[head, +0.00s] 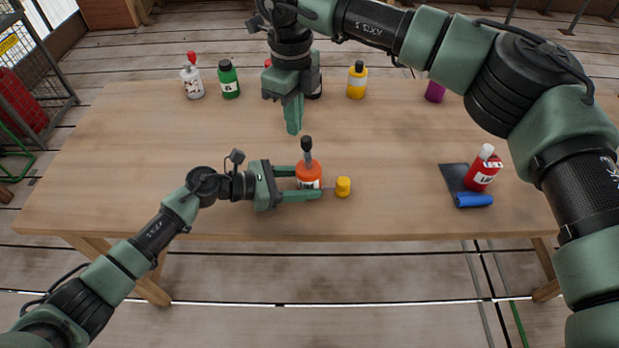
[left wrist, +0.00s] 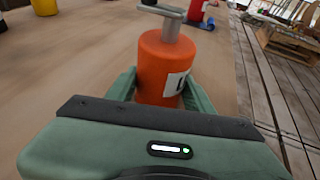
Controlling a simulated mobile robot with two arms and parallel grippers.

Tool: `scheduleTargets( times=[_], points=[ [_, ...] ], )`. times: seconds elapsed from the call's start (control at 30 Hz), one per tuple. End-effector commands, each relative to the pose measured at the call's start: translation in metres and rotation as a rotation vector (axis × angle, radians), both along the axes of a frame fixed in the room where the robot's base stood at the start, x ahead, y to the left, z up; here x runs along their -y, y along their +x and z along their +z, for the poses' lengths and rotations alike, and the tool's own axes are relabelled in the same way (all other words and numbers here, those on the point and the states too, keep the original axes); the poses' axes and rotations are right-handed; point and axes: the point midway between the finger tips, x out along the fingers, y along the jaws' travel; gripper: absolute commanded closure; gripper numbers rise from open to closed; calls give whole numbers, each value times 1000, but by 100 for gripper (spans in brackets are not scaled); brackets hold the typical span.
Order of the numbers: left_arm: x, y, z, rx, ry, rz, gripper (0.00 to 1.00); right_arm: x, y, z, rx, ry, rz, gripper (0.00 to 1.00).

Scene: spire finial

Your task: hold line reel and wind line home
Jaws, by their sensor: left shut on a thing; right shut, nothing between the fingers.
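An orange line reel (head: 308,173) with a white label and a dark knob on top stands upright near the table's front edge. My left gripper (head: 310,183) is shut on it, one finger on each side. In the left wrist view the orange reel (left wrist: 165,65) stands between the fingers, with a grey crank-like bar (left wrist: 172,14) on top. A yellow piece (head: 343,187) sits just right of the reel; a thin link seems to run between them. My right gripper (head: 293,120) is shut and empty, pointing down above and behind the reel, apart from it.
Along the table's (head: 150,160) back edge stand a white bottle (head: 193,82), a green one (head: 229,80), a yellow one (head: 357,80) and a purple one (head: 435,92). The left tabletop is clear.

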Motion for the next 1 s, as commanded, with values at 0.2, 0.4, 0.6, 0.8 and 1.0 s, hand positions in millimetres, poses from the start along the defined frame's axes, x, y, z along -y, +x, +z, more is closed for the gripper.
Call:
scheduleTargets(
  times=[0.2,0.4,0.6,0.8,1.0],
  points=[
    [0,0,1,1,-1,0,71,0,0,0,0,0,0,100],
    [0,0,1,1,-1,0,71,0,0,0,0,1,18,100],
    [0,0,1,0,-1,0,71,0,0,2,17,8,264,100],
    [0,0,1,0,-1,0,71,-1,-1,6,54,7,749,100],
    [0,0,1,0,-1,0,71,-2,-2,12,98,-11,1256,100]
  ],
)
